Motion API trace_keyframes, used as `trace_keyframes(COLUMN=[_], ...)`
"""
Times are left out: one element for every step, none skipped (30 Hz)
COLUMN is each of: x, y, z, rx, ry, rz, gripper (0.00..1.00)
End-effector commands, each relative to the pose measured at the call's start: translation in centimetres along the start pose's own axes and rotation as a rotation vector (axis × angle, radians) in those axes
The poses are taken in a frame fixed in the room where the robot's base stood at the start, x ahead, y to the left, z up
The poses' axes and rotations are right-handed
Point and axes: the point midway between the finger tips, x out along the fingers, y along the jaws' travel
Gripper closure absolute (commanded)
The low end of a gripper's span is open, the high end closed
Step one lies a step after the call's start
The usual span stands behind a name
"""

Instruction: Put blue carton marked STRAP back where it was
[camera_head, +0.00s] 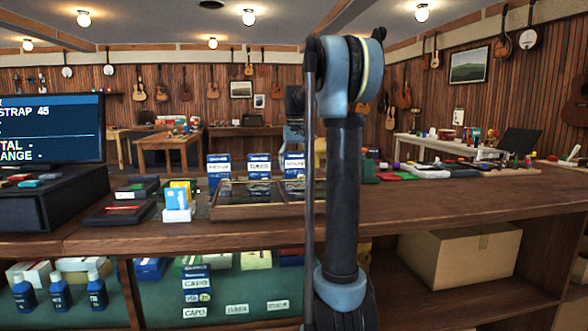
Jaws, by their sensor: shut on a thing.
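Three blue cartons with white labels stand in a row at the back of the counter, by the glass display case. The left carton (218,168) and the middle carton (258,166) stand clear. The right one, which I take to be the blue carton marked STRAP (293,166), has small lettering and its right side is close to my arm. My gripper (294,140) shows only in part, just above this carton and shut on it. My upright arm link hides the fingertips. I cannot tell whether the carton touches the surface below.
The display case (240,204) lies in front of the cartons. A white, blue and yellow stack of small boxes (177,202) and dark trays (122,211) stand left of it, beside the monitor (52,128). A cardboard box (460,255) sits on the lower shelf. The right front counter is bare.

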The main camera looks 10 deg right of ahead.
Motion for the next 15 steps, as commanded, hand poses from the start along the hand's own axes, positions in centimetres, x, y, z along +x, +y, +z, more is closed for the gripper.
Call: trace_keyframes(x=[0.36,0.44,0.47,0.46,0.44,0.44,0.43,0.44,0.47,0.52,0.59,0.56,0.56,0.56,0.55], y=[0.00,0.00,0.00,0.00,0.00,-0.01,-0.01,-0.01,-0.01,-0.01,-0.01,-0.02,-0.02,-0.02,-0.02], z=[0.01,0.01,0.01,0.01,0.01,0.01,0.01,0.00,0.00,0.00,0.00,0.00,0.00,0.00,0.00], rx=[0.000,0.000,0.000,0.000,0.000,0.000,0.000,0.000,0.000,0.000,0.000,0.000,0.000,0.000,0.000], ry=[0.000,0.000,0.000,0.000,0.000,0.000,0.000,0.000,0.000,0.000,0.000,0.000,0.000,0.000,0.000], rz=[0.000,0.000,0.000,0.000,0.000,0.000,0.000,0.000,0.000,0.000,0.000,0.000,0.000,0.000,0.000], gripper=[0.56,0.56,0.56,0.56,0.56,0.56,0.56,0.56,0.56,0.56,0.56,0.20,0.14,0.09,0.09])
